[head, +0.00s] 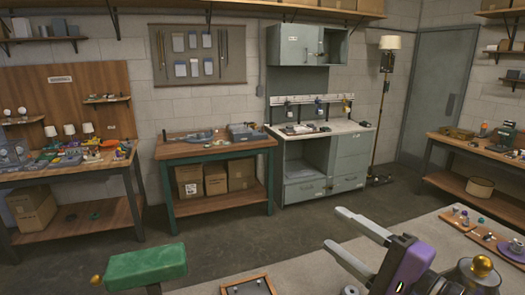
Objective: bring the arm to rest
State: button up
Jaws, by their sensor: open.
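My gripper (334,228) shows in the head view at the lower right. It has a purple body and two grey fingers pointing up and left. The fingers are apart, with nothing visible between them. The gripper is above the grey top of the near table (312,258). The rest of my arm is mostly out of the picture at the bottom edge.
A glass-like piece with a brass ball (481,266) stands close right of my gripper. A wooden tray (247,285) lies left of it. A green block (146,266) is at the lower left. Open floor (290,225) lies beyond, before the green-legged bench (215,149).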

jog(key=s+d+f+t+h, duration=0.1)
jog(key=s+f+h, duration=0.45)
jog(key=f, duration=0.35)
jog(key=s+d+f+t+h, duration=0.1)
jog(key=s+f+h, duration=0.3)
jog(key=s+f, duration=0.4)
jog(key=s+d+f+n+g+h, duration=0.1)
jog(key=s+d+f+n, duration=0.15)
jog(key=s+n, duration=0.65)
jog(key=s+d+f+n+g, duration=0.1)
jog(key=s+d+f+n, duration=0.2)
jog(key=s, duration=1.2)
notch_tip(320, 180, down, 7)
jog(key=a+n+b, duration=0.1)
jog(key=b, duration=0.5)
jog(key=shift+a+r+b, duration=0.2)
jog(key=shift+b, duration=0.1)
